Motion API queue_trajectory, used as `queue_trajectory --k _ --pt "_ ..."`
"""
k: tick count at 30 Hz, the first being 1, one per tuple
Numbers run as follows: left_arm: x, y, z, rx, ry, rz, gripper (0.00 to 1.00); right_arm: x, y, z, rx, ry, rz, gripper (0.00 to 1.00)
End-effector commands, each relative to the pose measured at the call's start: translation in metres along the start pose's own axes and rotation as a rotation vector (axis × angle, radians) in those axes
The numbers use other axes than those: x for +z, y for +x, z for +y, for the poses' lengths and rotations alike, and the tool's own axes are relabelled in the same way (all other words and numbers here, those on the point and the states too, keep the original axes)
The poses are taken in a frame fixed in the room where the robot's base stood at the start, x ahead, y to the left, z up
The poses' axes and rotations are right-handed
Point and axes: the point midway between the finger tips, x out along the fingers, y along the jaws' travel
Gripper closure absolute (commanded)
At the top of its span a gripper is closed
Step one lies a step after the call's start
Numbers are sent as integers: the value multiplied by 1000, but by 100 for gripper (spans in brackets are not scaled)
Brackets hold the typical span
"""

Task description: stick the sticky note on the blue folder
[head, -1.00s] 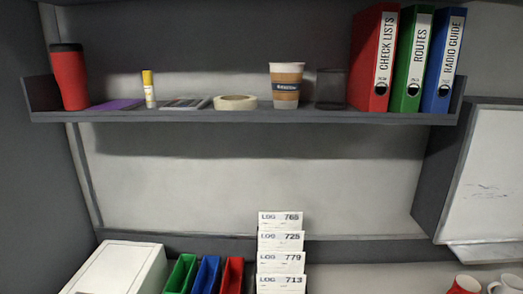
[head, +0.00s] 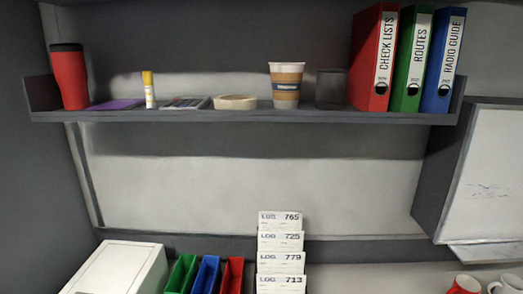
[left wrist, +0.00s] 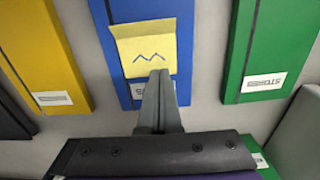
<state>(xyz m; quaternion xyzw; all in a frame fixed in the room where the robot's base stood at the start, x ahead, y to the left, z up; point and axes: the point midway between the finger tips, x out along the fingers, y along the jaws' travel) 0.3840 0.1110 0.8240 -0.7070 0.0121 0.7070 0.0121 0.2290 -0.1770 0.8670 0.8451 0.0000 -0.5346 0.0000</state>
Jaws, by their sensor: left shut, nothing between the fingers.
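A yellow sticky note (left wrist: 144,45) with a blue zigzag line lies against the blue folder (left wrist: 186,45) in the left wrist view. The fingers hide part of the folder's white label. Neither gripper nor the note shows in the head view, and my right gripper is in no view.
A yellow folder (left wrist: 38,55) and a green folder (left wrist: 265,50) flank the blue one. The head view shows a shelf (head: 200,116) with a red tumbler (head: 69,77), tape (head: 236,102), a paper cup (head: 286,85) and binders (head: 408,60). Log cards (head: 281,242) stand below.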

Motion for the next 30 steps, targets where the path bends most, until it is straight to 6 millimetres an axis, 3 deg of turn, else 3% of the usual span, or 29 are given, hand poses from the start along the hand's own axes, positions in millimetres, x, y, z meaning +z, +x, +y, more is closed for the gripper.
queue_trajectory --k 30 --pt "0 16 0 0 0 0 100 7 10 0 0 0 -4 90"
